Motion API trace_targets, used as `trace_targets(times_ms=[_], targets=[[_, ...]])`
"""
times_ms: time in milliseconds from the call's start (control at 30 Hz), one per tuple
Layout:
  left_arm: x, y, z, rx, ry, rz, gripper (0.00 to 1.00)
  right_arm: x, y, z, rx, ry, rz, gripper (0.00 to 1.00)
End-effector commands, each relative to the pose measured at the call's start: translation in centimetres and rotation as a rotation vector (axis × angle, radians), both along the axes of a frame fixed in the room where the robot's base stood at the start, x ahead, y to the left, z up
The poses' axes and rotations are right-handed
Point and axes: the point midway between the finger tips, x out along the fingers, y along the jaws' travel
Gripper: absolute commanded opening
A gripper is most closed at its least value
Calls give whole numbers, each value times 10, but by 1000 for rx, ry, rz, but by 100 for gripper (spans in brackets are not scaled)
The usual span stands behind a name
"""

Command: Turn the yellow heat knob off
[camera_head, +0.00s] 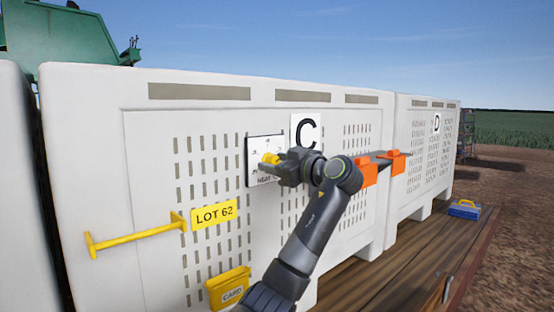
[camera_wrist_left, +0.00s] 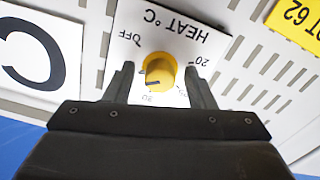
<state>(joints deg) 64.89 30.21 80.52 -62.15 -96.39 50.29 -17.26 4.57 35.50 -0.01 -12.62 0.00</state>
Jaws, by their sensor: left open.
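The yellow heat knob (camera_head: 269,158) sits on a white panel (camera_head: 256,147) on the front of bin C. In the left wrist view the knob (camera_wrist_left: 160,70) appears upside down with the panel. The panel (camera_wrist_left: 200,36) reads HEAT °C, with OFF at the left, 20 at the right and 30 below the knob. A dark mark on the knob's face points toward the lower left, near the 30. My left gripper (camera_wrist_left: 159,69) is open, with one finger on each side of the knob; contact is not clear. My right gripper is out of view.
A yellow handle bar (camera_head: 137,234), a LOT 62 sign (camera_head: 214,213) and a yellow card holder (camera_head: 228,288) are on the bin's front. Orange brackets (camera_head: 369,171) stick out right of my arm. A blue box (camera_head: 464,209) lies on the wooden deck (camera_head: 425,262).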

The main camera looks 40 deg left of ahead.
Motion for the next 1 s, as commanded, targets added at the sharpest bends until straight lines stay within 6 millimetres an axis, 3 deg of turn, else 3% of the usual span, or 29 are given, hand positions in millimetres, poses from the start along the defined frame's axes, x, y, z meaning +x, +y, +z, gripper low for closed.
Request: trace_targets(times_ms=[167, 533, 1000], targets=[[0, 0, 0, 0, 0, 0, 50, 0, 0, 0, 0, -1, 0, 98], [0, 0, 0, 0, 0, 0, 5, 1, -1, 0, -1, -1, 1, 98], [0, 0, -3, 11, 131, 1, 5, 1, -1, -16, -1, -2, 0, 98]])
